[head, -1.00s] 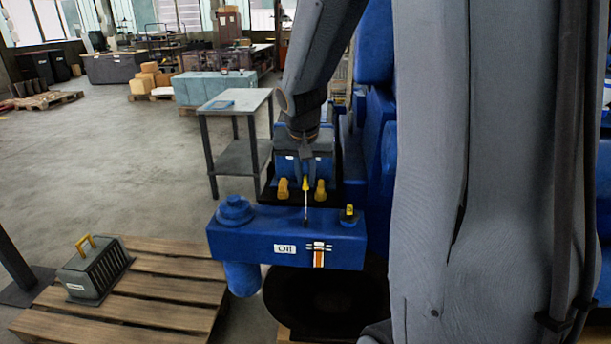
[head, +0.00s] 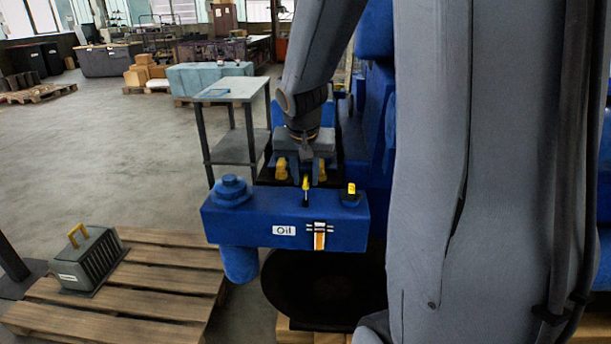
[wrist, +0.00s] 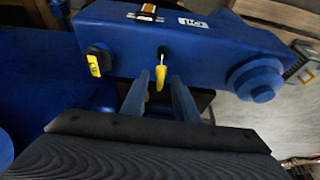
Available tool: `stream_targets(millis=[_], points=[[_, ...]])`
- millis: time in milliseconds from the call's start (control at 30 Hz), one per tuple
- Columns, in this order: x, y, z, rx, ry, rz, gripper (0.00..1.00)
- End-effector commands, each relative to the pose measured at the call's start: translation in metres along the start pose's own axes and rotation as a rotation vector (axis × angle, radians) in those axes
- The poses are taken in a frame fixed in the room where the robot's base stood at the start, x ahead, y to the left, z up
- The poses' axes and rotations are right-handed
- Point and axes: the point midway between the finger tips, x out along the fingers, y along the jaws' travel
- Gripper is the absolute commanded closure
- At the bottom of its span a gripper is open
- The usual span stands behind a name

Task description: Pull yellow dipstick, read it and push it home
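The dipstick has a yellow handle (head: 306,184) and stands upright at the top of the blue oil housing (head: 250,216). A short dark part shows below the handle, at the hole. In the wrist view the yellow handle (wrist: 159,77) lies between the two fingertips. My gripper (head: 305,175) is right at the handle; in the wrist view its fingers (wrist: 161,84) stand apart, with a visible gap on both sides of the handle. A white "Oil" label (head: 284,230) and a striped gauge mark (head: 319,236) are on the housing's front.
A black cap with a yellow tag (head: 351,195) stands right of the dipstick, a round blue cap (head: 230,191) left. Yellow fittings (head: 281,169) sit behind. A grey table (head: 234,90) stands behind; open floor lies left.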

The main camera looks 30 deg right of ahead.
Motion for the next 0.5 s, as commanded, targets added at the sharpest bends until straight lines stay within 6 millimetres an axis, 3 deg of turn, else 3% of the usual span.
stream_targets(millis=[333,500], points=[[-0.001,0.000,0.000,0.000,0.001,0.000,0.68],[-0.015,-0.001,-0.001,0.000,0.004,-0.001,0.68]])
